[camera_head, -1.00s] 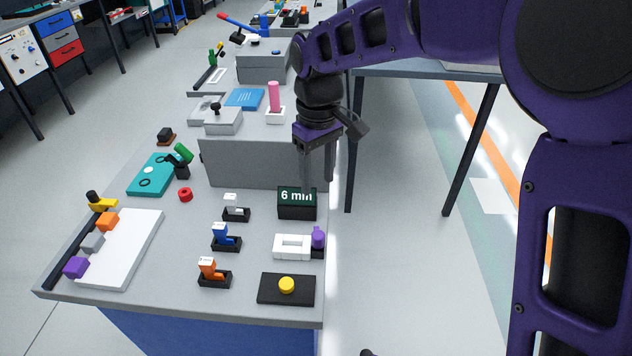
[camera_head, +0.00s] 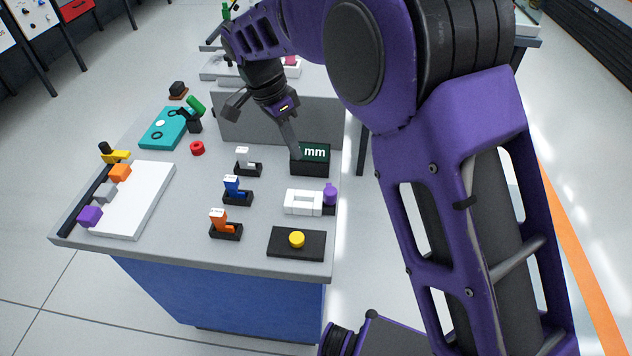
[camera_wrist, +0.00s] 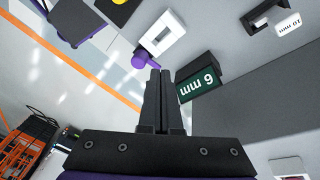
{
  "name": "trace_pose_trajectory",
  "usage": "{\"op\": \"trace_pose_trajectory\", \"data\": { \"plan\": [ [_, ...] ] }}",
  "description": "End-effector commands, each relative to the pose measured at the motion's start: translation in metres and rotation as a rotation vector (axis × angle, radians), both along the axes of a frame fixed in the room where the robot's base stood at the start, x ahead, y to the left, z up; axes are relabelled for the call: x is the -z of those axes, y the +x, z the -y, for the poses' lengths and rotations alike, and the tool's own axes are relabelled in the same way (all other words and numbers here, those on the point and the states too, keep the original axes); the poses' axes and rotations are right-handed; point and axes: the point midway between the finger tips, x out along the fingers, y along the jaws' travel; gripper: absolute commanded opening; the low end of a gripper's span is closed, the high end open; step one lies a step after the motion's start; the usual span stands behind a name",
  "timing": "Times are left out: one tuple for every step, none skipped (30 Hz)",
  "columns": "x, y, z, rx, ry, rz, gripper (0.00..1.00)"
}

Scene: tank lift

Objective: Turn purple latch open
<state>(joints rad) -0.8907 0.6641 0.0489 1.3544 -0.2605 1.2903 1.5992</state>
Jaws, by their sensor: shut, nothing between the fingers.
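A purple knob (camera_head: 330,193) stands at the right end of a white rectangular frame (camera_head: 298,202) near the table's right edge. In the wrist view the purple knob (camera_wrist: 140,61) and the white frame (camera_wrist: 160,33) lie just beyond my fingertips. A separate purple block (camera_head: 90,216) sits on the white panel's left edge. I cannot tell from its shape which purple part is the latch. My gripper (camera_head: 295,152) is shut and empty, pointing down beside the dark display block (camera_head: 311,160). It also shows in the wrist view (camera_wrist: 159,72), apart from the knob.
The display block reads "6 mm" in the wrist view (camera_wrist: 197,86) and stands close beside my fingers. A yellow button (camera_head: 296,239) is in front. A grey raised block (camera_head: 255,118) stands behind.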

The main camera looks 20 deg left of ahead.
Motion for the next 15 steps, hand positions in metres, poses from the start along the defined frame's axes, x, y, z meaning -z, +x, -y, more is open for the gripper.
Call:
{"op": "trace_pose_trajectory", "data": {
  "plan": [
    [0.005,-0.003,-0.006,0.076,-0.009,0.033,0.00],
    [0.007,-0.004,-0.009,0.125,-0.012,0.054,0.00],
    [0.009,-0.005,-0.013,0.189,-0.015,0.083,0.00],
    [0.010,-0.006,-0.015,0.234,-0.017,0.104,0.00],
    [0.011,-0.007,-0.017,0.274,-0.019,0.124,0.00],
    [0.013,-0.008,-0.020,0.325,-0.020,0.148,0.00],
    [0.014,-0.009,-0.022,0.360,-0.021,0.165,0.00],
    [0.014,-0.009,-0.023,0.391,-0.021,0.180,0.00],
    [0.015,-0.011,-0.025,0.424,-0.021,0.197,0.00],
    [0.016,-0.011,-0.027,0.446,-0.020,0.208,0.00],
    [0.016,-0.011,-0.027,0.465,-0.019,0.218,0.00],
    [0.016,-0.011,-0.028,0.484,-0.018,0.228,0.00],
    [0.017,-0.011,-0.028,0.495,-0.018,0.232,0.00],
    [0.018,-0.011,-0.028,0.503,-0.018,0.237,0.00],
    [0.020,-0.011,-0.028,0.510,-0.019,0.239,0.00]
  ]
}}
